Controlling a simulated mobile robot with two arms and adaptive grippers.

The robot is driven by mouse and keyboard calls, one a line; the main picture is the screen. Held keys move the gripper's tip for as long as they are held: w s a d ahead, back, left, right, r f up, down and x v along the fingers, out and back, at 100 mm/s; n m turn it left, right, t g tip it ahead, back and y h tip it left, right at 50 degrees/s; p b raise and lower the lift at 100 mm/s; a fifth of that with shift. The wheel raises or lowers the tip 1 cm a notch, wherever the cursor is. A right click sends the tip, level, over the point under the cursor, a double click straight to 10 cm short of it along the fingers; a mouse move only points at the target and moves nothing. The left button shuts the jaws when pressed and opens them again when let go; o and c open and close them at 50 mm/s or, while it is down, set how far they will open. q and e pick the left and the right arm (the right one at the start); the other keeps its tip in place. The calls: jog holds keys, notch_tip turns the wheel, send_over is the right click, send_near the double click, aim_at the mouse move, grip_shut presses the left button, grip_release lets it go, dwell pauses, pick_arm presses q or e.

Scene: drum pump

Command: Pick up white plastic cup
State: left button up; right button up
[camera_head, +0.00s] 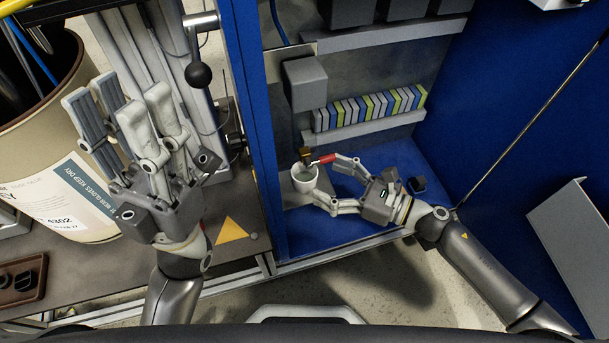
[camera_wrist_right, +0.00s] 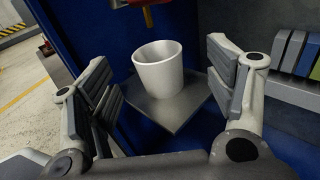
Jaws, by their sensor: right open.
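The white plastic cup (camera_head: 304,180) stands upright on a small grey plate (camera_wrist_right: 172,112) inside the blue cabinet. In the right wrist view the cup (camera_wrist_right: 158,70) is centred between two finger pads, and its inside shows no visible contents. My right gripper (camera_head: 322,180) is open, with its fingers spread on either side of the cup. In the wrist view there is space between the cup and each pad. My left gripper (camera_head: 122,108) is open and empty, fingers pointing up, beside the large drum and far from the cup.
A brass tap (camera_head: 305,156) with a red handle (camera_head: 327,159) is just above the cup. A shelf with grey, blue and yellow blocks (camera_head: 370,106) is behind it. The blue cabinet post (camera_head: 254,120) separates my arms. A beige drum (camera_head: 75,180) stands at left.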

aim_at(316, 178)
jog(key=shift+f+b+x, duration=0.1)
jog(key=shift+b+x, duration=0.15)
jog(key=shift+x, duration=1.35)
jog(key=shift+f+b+x, duration=0.15)
jog(key=shift+b+x, duration=0.1)
jog(key=shift+x, duration=1.35)
jog(key=shift+s, duration=0.15)
jog(key=shift+c, duration=0.2)
jog(key=c, duration=1)
jog(key=shift+o, duration=0.2)
jog(key=shift+r, duration=0.15)
jog(key=shift+r+p, duration=0.45)
jog(key=shift+r, duration=0.05)
jog(key=shift+s+d+r, duration=0.1)
jog(key=shift+d+r, duration=0.05)
jog(key=shift+r, duration=0.05)
jog(key=f+p+v, duration=0.1)
jog(key=v, duration=1.6)
jog(key=shift+s+d, duration=0.2)
jog(key=shift+d, duration=0.05)
